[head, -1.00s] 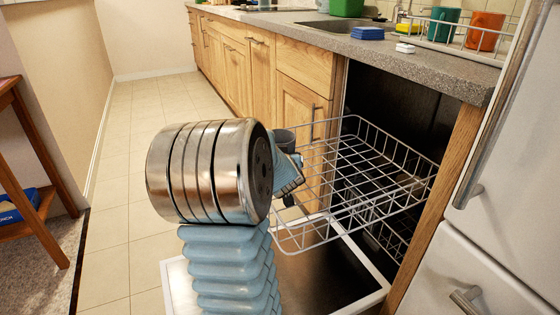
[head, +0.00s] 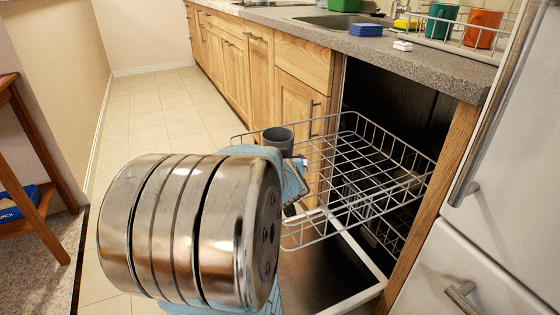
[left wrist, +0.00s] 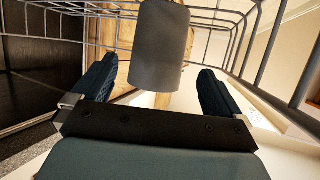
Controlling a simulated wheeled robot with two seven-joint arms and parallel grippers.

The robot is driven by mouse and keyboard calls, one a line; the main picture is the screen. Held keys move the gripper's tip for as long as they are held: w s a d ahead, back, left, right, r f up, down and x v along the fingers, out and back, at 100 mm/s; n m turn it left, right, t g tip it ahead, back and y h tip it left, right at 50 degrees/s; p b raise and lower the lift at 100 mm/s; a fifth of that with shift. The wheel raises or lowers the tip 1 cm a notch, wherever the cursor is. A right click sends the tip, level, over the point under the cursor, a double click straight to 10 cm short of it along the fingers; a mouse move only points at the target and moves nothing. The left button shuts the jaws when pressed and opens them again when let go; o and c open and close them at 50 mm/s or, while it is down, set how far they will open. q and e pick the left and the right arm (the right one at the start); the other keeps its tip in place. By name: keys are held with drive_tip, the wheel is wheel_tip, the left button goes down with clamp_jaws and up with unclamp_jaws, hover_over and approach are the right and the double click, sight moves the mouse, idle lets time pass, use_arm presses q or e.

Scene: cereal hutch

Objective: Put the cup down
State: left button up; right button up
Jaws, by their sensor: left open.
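A dark grey cup (head: 278,139) stands upright, mouth up, at the near left end of the pulled-out wire dishwasher rack (head: 365,165). My arm partly hides its lower part in the head view. In the left wrist view the grey cup (left wrist: 160,45) is just beyond the fingertips, centred between them, and looks clear of both. My left gripper (left wrist: 156,78) is open, with one blue-black finger to each side. In the head view my left gripper (head: 296,188) is largely hidden behind my own wrist, beside the rack. My right gripper is in neither view.
The open dishwasher door (head: 340,275) lies below the rack. The worktop (head: 440,68) above holds a blue sponge (head: 366,30), a green mug (head: 441,21) and an orange mug (head: 484,29). A white fridge (head: 505,190) stands at right. The tiled floor at left is clear.

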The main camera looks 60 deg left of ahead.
use_arm(q)
drive_tip(key=shift+v, duration=1.85)
drive_tip(key=shift+p, duration=0.3)
